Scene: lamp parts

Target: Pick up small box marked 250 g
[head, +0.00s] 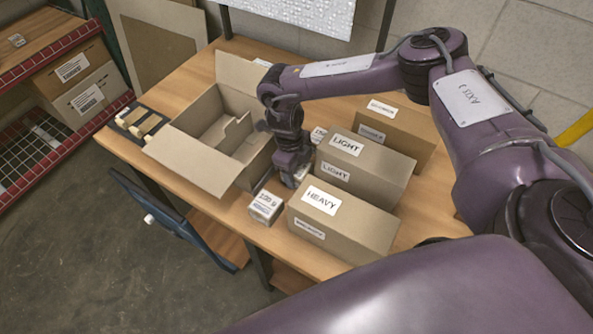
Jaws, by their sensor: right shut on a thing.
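My right gripper (290,181) reaches down to the table between the open carton and the box marked HEAVY. It is shut on a small box (302,174), mostly hidden by the gripper; its marking cannot be read. Another small box (265,206) stands just in front, near the table's front edge, with a label that seems to read 100 g. A third small box (318,134) shows partly behind the arm, its label unreadable. My left gripper is not in view.
An open empty carton (190,165) stands left of the gripper. Boxes marked HEAVY (350,232) and LIGHT (378,176), and another brown box (412,133), crowd the right side. A small black tray (126,117) lies at the table's left end.

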